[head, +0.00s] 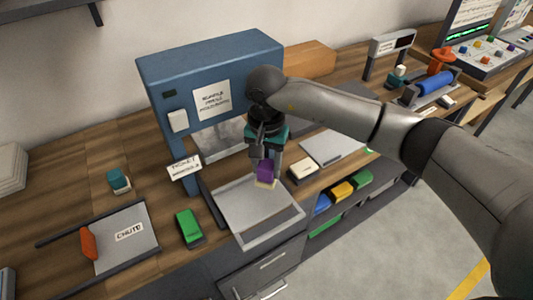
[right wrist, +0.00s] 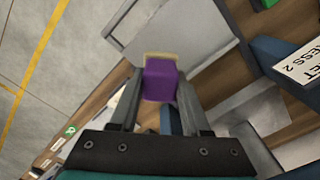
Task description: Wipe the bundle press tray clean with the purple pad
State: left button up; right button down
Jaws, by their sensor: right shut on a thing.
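My right gripper (head: 265,168) is shut on the purple pad (head: 264,172), a purple block with a pale yellow underside. The pad also shows between the fingers in the right wrist view (right wrist: 160,80). It is over the back right part of the pale grey tray (head: 245,212) in front of the blue press (head: 215,70). I cannot tell whether the pad touches the tray. The tray also shows beyond the pad in the right wrist view (right wrist: 178,28). No clear marks show on its visible surface. My left gripper is not in view.
A green block (head: 188,228) lies left of the tray, near the chute plate (head: 125,258) with an orange handle. A cream-topped block (head: 303,170) stands right of the tray. A small sign (head: 184,167) stands at the tray's back left. Coloured blocks fill a bin below the counter's edge.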

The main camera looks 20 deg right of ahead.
jog(key=shift+r+p, duration=0.35)
jog(key=shift+r, duration=0.8)
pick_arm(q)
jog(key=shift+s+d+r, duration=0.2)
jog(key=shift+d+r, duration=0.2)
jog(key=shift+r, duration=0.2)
